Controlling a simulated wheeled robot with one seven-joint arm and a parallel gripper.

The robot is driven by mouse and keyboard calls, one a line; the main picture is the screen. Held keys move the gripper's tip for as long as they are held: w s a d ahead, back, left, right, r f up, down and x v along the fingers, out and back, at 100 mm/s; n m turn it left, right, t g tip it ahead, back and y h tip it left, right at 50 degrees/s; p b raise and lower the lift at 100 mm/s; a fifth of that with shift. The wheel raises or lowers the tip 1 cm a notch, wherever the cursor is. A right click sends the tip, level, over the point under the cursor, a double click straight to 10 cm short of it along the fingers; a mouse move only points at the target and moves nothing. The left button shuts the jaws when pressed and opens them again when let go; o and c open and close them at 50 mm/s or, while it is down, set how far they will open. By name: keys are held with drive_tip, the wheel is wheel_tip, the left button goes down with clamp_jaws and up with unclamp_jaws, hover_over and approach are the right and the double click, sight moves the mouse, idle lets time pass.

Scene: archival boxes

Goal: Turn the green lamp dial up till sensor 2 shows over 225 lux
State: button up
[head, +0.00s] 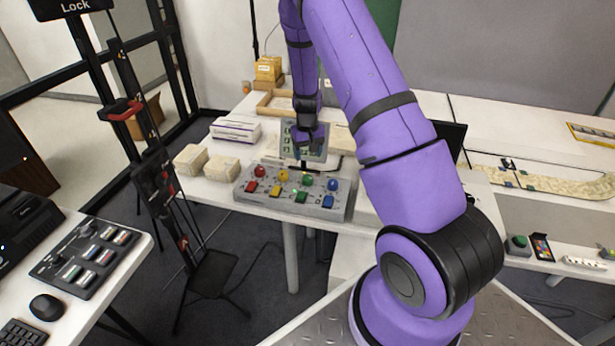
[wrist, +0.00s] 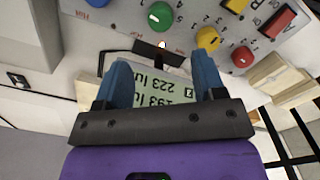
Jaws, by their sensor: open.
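The green dial (head: 307,180) is a round knob on the grey control panel (head: 345,205), between the yellow and blue dials. In the wrist view the green dial (wrist: 161,15) is at the top edge, beyond my fingertips, and nothing touches it. My gripper (wrist: 162,72) is open and empty, with its blue fingers apart. In the head view my gripper (head: 304,138) hangs above and behind the panel. The lux display (wrist: 150,92) appears upside down between my fingers, partly hidden. It reads 193 and 223 lux; the 223 line seems marked 2.
A red dial (head: 260,171), yellow dial (head: 283,176) and blue dial (head: 333,184) stand close beside the green one, with coloured buttons in front. A small dark bar with a glowing spot (wrist: 160,52) lies between panel and display. Pale boxes (head: 221,168) stand left of the panel.

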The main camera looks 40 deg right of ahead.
sight(307, 177)
wheel_tip(307, 177, down, 10)
drive_tip(key=shift+f, duration=0.2)
idle(0.4)
drive_tip(key=c, duration=0.9)
